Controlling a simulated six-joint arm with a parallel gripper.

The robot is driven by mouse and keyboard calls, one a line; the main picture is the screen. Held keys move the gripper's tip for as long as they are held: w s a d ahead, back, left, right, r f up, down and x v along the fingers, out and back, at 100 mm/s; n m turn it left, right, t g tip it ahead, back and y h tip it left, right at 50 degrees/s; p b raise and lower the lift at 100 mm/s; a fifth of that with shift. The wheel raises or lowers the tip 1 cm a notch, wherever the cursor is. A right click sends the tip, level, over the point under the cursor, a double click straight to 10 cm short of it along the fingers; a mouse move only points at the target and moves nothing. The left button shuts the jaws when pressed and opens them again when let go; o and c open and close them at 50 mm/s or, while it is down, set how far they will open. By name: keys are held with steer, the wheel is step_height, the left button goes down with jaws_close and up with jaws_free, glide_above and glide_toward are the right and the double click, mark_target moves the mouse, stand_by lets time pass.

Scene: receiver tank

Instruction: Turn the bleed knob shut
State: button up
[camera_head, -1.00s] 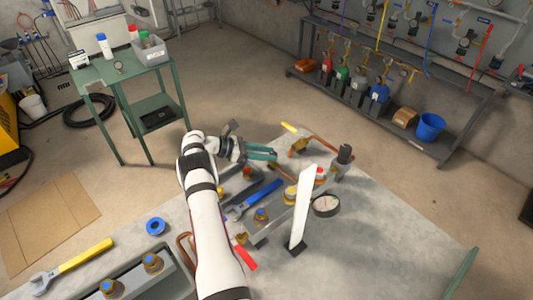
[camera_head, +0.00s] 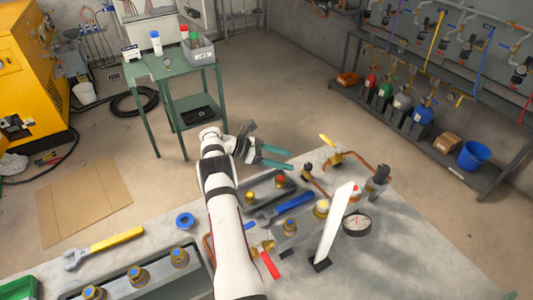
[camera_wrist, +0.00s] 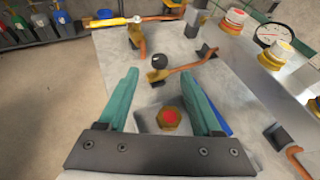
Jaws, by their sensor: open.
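A small round black knob on a brass fitting with a copper pipe, which I take for the bleed knob, shows in the wrist view (camera_wrist: 159,61) and the head view (camera_head: 307,168). No label on it is readable. My gripper (camera_head: 290,158) is open and empty at the bench's far edge, left of the knob in the head view. In the wrist view, my teal fingers (camera_wrist: 160,78) are spread, with the knob ahead of their tips. A brass hex fitting with a red centre (camera_wrist: 168,118) shows between the fingers, lower in the picture.
A yellow-handled valve (camera_head: 328,142) stands just beyond the knob. A white upright plate (camera_head: 334,225), a pressure gauge (camera_head: 357,222) and capped fittings stand to the right. A blue wrench (camera_head: 288,204) lies nearby. The bench's front right (camera_head: 420,255) is clear.

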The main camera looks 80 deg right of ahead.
steer(key=v, duration=0.9)
steer(key=shift+w, duration=0.15)
steer(key=shift+r, duration=0.1)
step_height(320, 180, up, 10)
steer(key=t+y, duration=0.2)
steer(key=t, duration=0.7)
glide_above(307, 165)
steer(key=w+a, duration=0.3)
steer(key=w, duration=0.3)
steer(key=x, duration=1.6)
steer(key=shift+s, duration=0.1)
steer(key=shift+d+m, duration=0.1)
steer(key=shift+m, duration=0.3)
jaws_close()
